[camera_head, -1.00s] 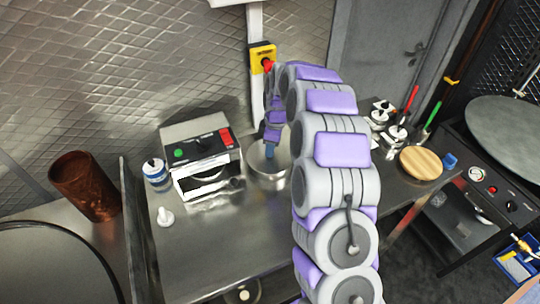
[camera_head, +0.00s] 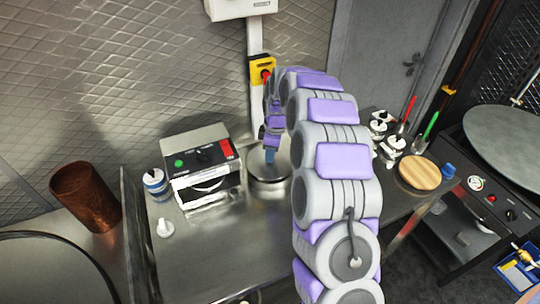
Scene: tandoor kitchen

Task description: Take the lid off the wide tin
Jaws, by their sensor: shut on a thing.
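The wide tin (camera_head: 268,190) is a round, shiny metal vessel on the steel counter, just right of the small control-panel appliance. Its flat round lid (camera_head: 262,177) shows at the top of the tin. My gripper (camera_head: 270,157) reaches down from above, its blue fingertips over the middle of the lid. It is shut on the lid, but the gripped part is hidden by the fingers. I cannot tell whether the lid is seated or slightly raised. My arm covers the counter to the right of the tin.
The control-panel appliance (camera_head: 203,165) stands close on the left, with a blue-and-white jar (camera_head: 156,184) and a small white object (camera_head: 165,223) beyond it. Several small pots and a round wooden board (camera_head: 420,172) are at the right. The front counter is clear.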

